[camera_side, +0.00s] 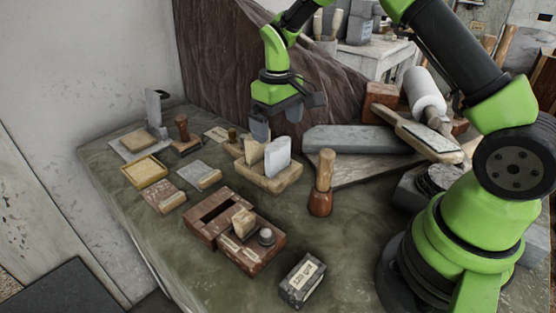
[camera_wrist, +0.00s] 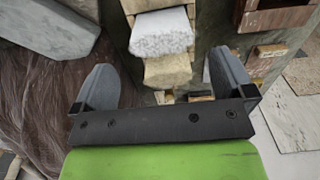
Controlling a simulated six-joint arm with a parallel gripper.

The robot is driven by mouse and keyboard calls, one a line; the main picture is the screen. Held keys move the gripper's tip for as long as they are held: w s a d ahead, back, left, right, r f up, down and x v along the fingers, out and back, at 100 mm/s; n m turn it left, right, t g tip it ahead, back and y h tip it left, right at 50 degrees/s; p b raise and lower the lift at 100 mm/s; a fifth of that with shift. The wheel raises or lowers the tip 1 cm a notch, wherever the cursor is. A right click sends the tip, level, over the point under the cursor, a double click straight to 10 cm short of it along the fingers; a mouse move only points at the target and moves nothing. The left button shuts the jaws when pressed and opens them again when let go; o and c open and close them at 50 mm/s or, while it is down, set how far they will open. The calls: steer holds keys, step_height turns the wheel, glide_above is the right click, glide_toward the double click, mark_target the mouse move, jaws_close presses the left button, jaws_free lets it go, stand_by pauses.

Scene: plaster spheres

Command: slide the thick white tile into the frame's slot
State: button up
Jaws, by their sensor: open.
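The thick white tile (camera_side: 277,157) stands upright in a light wooden rack (camera_side: 285,181), with a tan tile (camera_side: 252,150) to its left. In the wrist view the white tile (camera_wrist: 162,35) shows with a tan block (camera_wrist: 168,70) below it. My gripper (camera_side: 276,122) is open and empty above the rack; in the wrist view its two fingers (camera_wrist: 160,64) are wide apart, with the tan block showing between them. A red-brown wooden frame (camera_side: 195,229) with a dark, empty-looking slot (camera_side: 215,206) lies nearer the side camera.
A wooden-handled tool (camera_side: 322,183) stands right of the rack. A dark labelled block (camera_side: 302,279) lies in front. A long grey block (camera_side: 360,139) lies behind. Small trays and tiles, including a yellow tray (camera_side: 146,171), cover the left.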

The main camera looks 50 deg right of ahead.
mark_target(278, 144)
step_height(278, 144, down, 8)
steer(key=shift+s+f, duration=0.1)
stand_by(0.4)
steer(key=shift+c, duration=0.2)
steer(key=c, duration=1.1)
